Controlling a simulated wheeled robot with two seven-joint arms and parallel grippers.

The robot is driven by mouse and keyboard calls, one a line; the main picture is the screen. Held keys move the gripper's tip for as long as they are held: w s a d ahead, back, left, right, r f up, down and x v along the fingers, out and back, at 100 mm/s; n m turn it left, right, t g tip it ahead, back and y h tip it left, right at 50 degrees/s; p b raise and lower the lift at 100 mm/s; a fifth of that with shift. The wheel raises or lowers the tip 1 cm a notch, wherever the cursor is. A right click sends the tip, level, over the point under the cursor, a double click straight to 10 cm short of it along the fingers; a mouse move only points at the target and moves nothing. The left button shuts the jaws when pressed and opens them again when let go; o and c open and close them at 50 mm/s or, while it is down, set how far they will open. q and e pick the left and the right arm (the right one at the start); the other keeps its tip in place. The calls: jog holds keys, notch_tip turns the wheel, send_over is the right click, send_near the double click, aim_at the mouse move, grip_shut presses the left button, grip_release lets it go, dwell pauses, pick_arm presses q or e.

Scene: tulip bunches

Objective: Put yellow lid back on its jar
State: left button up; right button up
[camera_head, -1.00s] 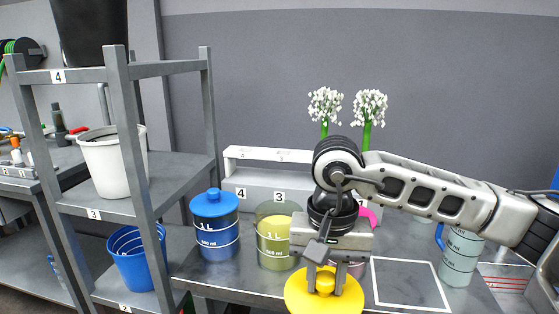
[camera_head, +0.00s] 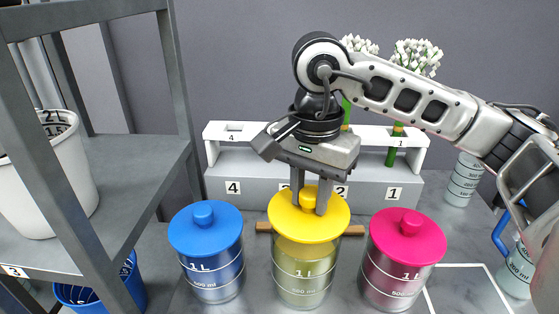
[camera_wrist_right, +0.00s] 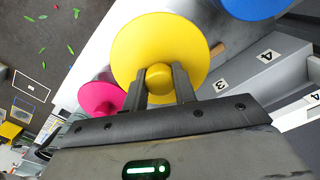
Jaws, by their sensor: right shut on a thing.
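The yellow lid (camera_head: 309,218) is at the mouth of the clear jar with yellowish contents (camera_head: 300,272), in the middle of the head view. The lid looks level over the jar; I cannot tell whether it is fully seated. My right gripper (camera_head: 308,205) is shut on the lid's yellow knob from above. The right wrist view shows the lid (camera_wrist_right: 185,50) with its knob (camera_wrist_right: 158,77) between the two fingers (camera_wrist_right: 160,85). The jar is hidden beneath the lid there. My left gripper is not in view.
A blue-lidded jar (camera_head: 208,255) stands left and a pink-lidded jar (camera_head: 400,262) right, both close by. A wooden stick (camera_head: 353,230) lies behind. A numbered grey stand (camera_head: 232,175) is at the back, and a grey shelf rack (camera_head: 150,165) at left.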

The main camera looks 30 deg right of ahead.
aim_at(308, 214)
jog(key=shift+w, duration=0.3)
jog(key=shift+s+f, duration=0.25)
jog(key=shift+f, duration=0.1)
jog(key=shift+f+b, duration=0.25)
jog(key=shift+b, duration=0.15)
jog(key=shift+f+b, duration=0.7)
jog(key=shift+f, duration=0.6)
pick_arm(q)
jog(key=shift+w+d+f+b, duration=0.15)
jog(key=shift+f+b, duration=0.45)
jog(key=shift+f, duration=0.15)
pick_arm(e)
jog(key=shift+f, duration=0.4)
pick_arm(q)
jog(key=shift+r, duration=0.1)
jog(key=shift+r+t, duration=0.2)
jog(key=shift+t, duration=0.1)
pick_arm(e)
jog(key=o, duration=1)
jog(key=shift+o, duration=0.2)
